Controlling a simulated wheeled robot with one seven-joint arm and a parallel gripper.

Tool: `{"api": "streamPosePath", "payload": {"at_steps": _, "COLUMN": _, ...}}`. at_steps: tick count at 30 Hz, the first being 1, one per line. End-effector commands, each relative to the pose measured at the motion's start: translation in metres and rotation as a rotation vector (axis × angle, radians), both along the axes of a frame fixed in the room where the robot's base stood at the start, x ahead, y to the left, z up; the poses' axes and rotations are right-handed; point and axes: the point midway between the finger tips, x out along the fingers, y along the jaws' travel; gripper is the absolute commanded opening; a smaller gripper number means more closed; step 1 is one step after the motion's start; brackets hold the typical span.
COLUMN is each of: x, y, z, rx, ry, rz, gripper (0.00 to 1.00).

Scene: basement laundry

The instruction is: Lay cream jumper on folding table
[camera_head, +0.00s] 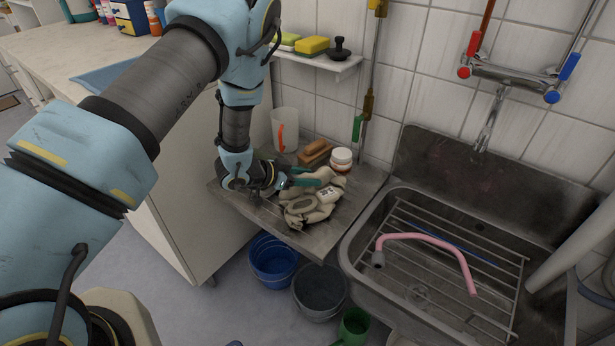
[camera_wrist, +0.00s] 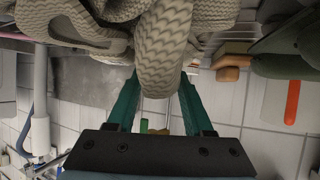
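The cream jumper (camera_head: 312,205) lies crumpled on the draining shelf (camera_head: 222,191) left of the sink. It has a knitted zigzag pattern and fills the top of the wrist view (camera_wrist: 165,55). My gripper (camera_head: 308,182) is at the jumper's upper left side. In the wrist view its teal fingers (camera_wrist: 160,90) stand well apart with a thick fold of the jumper between their ends. The fingertips are partly hidden by the fabric, and firm contact is not clear. A pale worktop (camera_head: 55,52) at upper left may be the folding table.
A brown brush (camera_head: 315,152), a white jar (camera_head: 341,159) and a white jug (camera_head: 284,130) stand behind the jumper. Right is the sink (camera_head: 425,290) with a pink hose (camera_head: 440,240). Buckets (camera_head: 272,262) stand below. The worktop holds a blue cloth (camera_head: 100,77).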

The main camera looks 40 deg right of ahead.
Motion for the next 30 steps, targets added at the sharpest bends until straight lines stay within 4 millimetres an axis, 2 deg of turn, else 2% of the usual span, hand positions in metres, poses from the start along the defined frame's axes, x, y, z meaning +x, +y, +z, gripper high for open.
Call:
{"api": "streamPosePath", "payload": {"at_steps": 1, "x": 0.0, "y": 0.0, "z": 0.0, "rx": 0.0, "ry": 0.0, "rz": 0.0, "gripper": 0.58}}
{"api": "streamPosePath", "payload": {"at_steps": 3, "x": 0.0, "y": 0.0, "z": 0.0, "rx": 0.0, "ry": 0.0, "rz": 0.0, "gripper": 0.65}}
{"api": "streamPosePath", "payload": {"at_steps": 14, "x": 0.002, "y": 0.005, "z": 0.006, "rx": 0.0, "ry": -0.001, "rz": 0.002, "gripper": 0.65}}
{"api": "streamPosePath", "payload": {"at_steps": 30, "x": 0.013, "y": 0.091, "z": 0.053, "rx": -0.001, "ry": -0.001, "rz": 0.002, "gripper": 0.65}}
